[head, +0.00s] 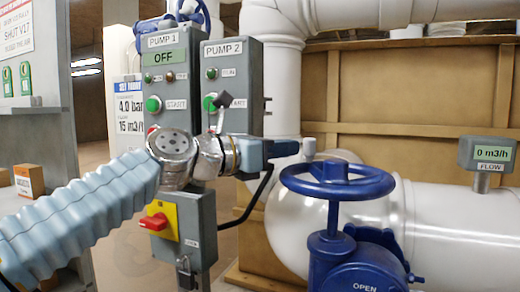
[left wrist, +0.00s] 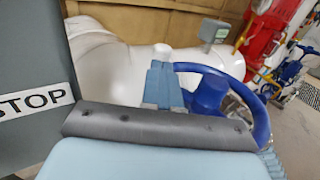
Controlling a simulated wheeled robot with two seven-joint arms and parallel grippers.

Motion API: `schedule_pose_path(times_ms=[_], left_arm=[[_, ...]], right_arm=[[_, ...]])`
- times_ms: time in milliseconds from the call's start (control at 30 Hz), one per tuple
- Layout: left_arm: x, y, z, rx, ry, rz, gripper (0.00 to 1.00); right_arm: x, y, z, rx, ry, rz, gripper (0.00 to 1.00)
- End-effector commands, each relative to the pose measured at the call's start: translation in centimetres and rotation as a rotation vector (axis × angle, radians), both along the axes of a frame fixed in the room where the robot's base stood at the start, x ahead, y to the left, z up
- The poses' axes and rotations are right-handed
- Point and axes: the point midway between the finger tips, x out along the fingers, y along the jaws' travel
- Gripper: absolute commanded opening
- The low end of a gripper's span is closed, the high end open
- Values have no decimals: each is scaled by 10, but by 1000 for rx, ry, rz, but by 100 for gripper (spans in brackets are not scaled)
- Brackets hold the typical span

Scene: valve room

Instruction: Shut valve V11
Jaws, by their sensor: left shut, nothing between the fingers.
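A blue valve handwheel (head: 337,181) lies level on a blue valve body (head: 362,268) marked OPEN, in front of a white pipe. I can read no V11 tag on it. The wheel also shows in the left wrist view (left wrist: 261,122), right of the fingers. My left gripper (head: 290,148) is shut and empty, just behind and left of the wheel's rim in the head view. Its closed fingertips show in the left wrist view (left wrist: 159,68) near the rim's left end; I cannot tell whether they touch it. My right gripper is not in view.
A grey pump panel (head: 177,60) reads PUMP 1 OFF; PUMP 2's panel (head: 233,55) is beside it. A red-and-yellow switch (head: 158,221) is below my left wrist. A flow meter (head: 487,154) reads 0 m3/h. Large white pipes (head: 455,225) fill the right side.

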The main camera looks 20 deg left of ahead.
Motion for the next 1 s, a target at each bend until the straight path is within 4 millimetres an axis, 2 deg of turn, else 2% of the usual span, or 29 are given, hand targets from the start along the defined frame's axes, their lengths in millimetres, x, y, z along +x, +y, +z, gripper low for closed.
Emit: schedule_pose_path(times_ms=[200,567,733,1000], left_arm=[[14,-10,0,1,-1,0,0],[15,-11,0,1,-1,0,0],[26,-15,3,0,2,1,0],[26,-15,0,1,-1,1,0]], right_arm=[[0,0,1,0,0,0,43],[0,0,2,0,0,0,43],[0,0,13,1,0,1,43],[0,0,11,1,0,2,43]])
